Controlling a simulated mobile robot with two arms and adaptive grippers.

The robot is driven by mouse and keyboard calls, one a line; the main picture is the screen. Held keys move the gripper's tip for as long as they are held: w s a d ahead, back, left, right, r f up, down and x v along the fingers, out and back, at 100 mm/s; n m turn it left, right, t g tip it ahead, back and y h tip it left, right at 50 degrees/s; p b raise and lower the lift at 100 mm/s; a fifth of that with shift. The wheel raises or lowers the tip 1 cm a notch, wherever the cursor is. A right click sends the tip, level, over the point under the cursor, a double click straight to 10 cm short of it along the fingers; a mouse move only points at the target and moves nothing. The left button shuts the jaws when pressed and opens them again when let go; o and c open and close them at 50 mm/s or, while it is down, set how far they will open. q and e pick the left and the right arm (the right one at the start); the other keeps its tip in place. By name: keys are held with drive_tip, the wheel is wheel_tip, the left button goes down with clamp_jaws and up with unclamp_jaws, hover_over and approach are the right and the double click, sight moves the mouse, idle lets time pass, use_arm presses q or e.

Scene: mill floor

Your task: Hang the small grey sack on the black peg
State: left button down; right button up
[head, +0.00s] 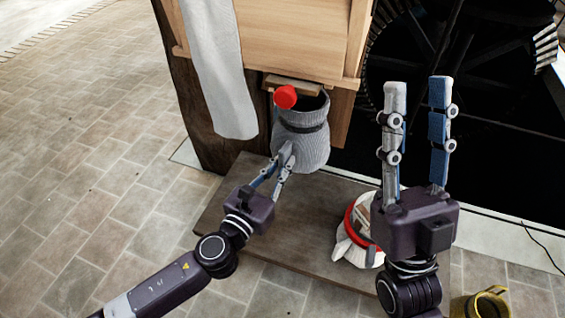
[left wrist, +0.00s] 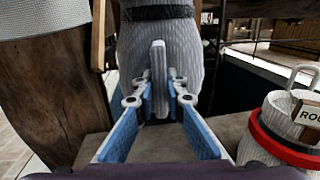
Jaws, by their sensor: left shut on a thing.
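The grey ribbed sack (head: 302,146) has an open dark mouth and a black band. It is upright beneath the wooden spout, in front of the wooden housing. My left gripper (head: 283,160) is shut on the pale upright tab on its front. The left wrist view shows the sack (left wrist: 188,62) close up, with the fingers (left wrist: 158,92) on either side of the tab. I cannot tell whether its bottom touches the platform. My right gripper (head: 417,90) is open and empty, fingers pointing up, to the right of the sack. I cannot make out the black peg.
A red knob (head: 286,97) is at the sack's mouth. A white sack with a red band (head: 352,250) stands on the wooden platform (head: 270,250). A pale cloth (head: 222,75) hangs at left. A dark wheel (head: 500,60) is behind; a yellow bucket (head: 482,304) stands lower right.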

use_arm(q)
drive_tip(key=c, duration=1.9)
unclamp_jaws()
